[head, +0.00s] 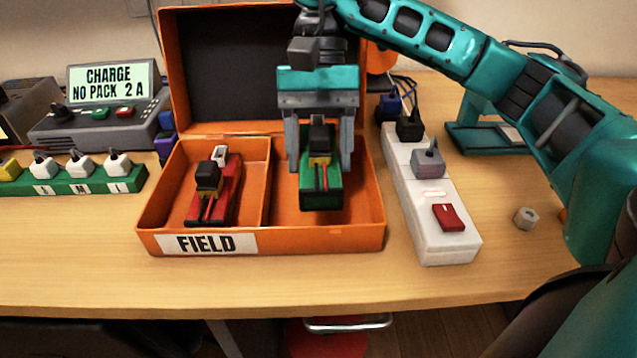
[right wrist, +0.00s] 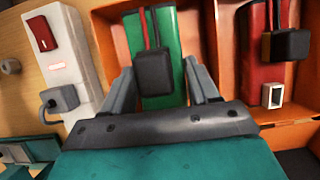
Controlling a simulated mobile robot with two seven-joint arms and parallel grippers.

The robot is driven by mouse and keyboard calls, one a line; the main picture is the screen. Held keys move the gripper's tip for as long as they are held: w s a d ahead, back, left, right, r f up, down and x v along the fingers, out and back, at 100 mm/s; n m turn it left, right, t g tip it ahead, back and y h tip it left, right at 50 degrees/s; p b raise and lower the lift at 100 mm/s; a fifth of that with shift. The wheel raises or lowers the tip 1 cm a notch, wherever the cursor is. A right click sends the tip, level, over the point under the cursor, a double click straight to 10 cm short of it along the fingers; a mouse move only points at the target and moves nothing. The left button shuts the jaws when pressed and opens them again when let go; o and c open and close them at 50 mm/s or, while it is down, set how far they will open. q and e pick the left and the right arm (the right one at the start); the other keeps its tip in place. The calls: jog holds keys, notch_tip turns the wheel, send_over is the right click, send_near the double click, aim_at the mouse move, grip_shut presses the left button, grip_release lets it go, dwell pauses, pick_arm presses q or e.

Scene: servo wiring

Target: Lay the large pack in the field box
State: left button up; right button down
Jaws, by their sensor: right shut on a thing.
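The orange field box (head: 355,240) stands open on the table, its lid up at the back and a FIELD label on its front. A divider splits it into two compartments. My right gripper (head: 320,160) is over the right compartment, shut on a green pack (head: 321,195) with a black connector and red and black wires. The pack's underside is hidden, so I cannot tell whether it touches the box floor. The green pack also shows between the fingers in the right wrist view (right wrist: 160,45). A red pack (head: 228,190) lies in the left compartment. My left gripper is not in view.
A white power strip (head: 445,240) with a red switch stands close to the box's right side. A charger (head: 95,125) reading NO PACK 2 A and a green strip with white plugs (head: 100,181) are at left. A small grey nut (head: 526,217) lies at right. The front table edge is clear.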

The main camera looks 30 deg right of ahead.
notch_tip(320, 180, down, 4)
jog(key=shift+f+b, duration=0.1)
jog(key=shift+b, duration=0.2)
jog(key=shift+f, duration=0.2)
jog(key=shift+f, duration=0.15)
jog(key=shift+c, duration=1.4)
grip_release()
